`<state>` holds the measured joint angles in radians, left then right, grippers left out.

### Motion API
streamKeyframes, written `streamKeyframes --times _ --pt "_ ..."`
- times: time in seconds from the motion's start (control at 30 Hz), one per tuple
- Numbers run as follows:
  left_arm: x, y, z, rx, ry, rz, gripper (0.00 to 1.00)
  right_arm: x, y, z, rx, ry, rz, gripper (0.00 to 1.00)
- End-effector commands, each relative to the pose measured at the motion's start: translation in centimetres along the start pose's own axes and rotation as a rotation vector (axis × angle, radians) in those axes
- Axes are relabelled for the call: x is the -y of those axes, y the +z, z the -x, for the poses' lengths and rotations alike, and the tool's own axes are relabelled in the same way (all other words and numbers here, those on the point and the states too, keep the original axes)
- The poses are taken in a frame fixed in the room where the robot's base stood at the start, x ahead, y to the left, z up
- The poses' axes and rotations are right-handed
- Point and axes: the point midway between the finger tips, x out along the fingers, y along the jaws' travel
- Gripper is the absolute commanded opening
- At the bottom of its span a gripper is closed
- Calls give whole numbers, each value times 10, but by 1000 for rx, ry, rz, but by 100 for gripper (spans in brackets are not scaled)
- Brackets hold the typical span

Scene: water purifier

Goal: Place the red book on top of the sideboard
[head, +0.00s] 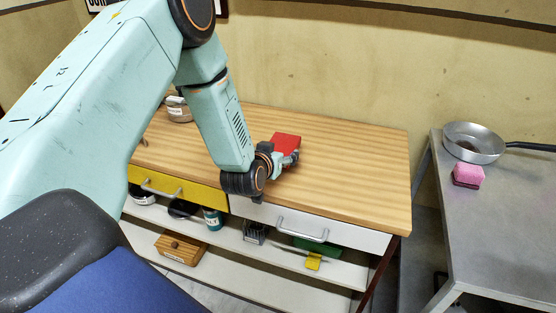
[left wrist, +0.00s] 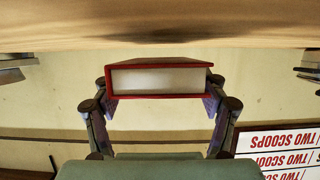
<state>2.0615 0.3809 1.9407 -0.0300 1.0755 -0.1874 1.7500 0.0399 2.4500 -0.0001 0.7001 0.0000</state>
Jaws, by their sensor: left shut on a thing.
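The red book (head: 286,142) is over the wooden top of the sideboard (head: 345,180), right of its middle. My left gripper (head: 282,158) reaches over the front edge and is shut on the book. In the left wrist view, which looks upside down, the book (left wrist: 160,78) sits between both fingers, with its white page edge facing the camera. A narrow strip of wall shows between the book and the wooden top (left wrist: 70,30), with a dark shadow on the wood, so the book seems slightly above it. My right gripper is not in view.
A pot (head: 177,110) stands at the sideboard's back left. The wooden top right of the book is clear. Below are a yellow drawer (head: 185,190), a white drawer (head: 345,233) and shelves with several items. A grey table (head: 510,215) at right holds a pan (head: 470,145) and a pink sponge (head: 468,174).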

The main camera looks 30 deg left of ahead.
Motion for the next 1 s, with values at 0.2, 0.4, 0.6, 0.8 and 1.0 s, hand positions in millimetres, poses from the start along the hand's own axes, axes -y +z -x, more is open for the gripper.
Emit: streamKeyframes --times 0.2,0.4,0.6,0.8,1.0 --pt "0 18 -8 -1 1 -1 32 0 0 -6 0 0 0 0" --pt "0 18 -7 0 1 0 80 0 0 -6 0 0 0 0" --pt "0 18 -7 0 1 0 96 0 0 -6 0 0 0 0" --pt "0 18 -7 0 1 0 96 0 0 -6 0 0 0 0" --pt "0 18 -3 1 1 0 96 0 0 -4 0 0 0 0"
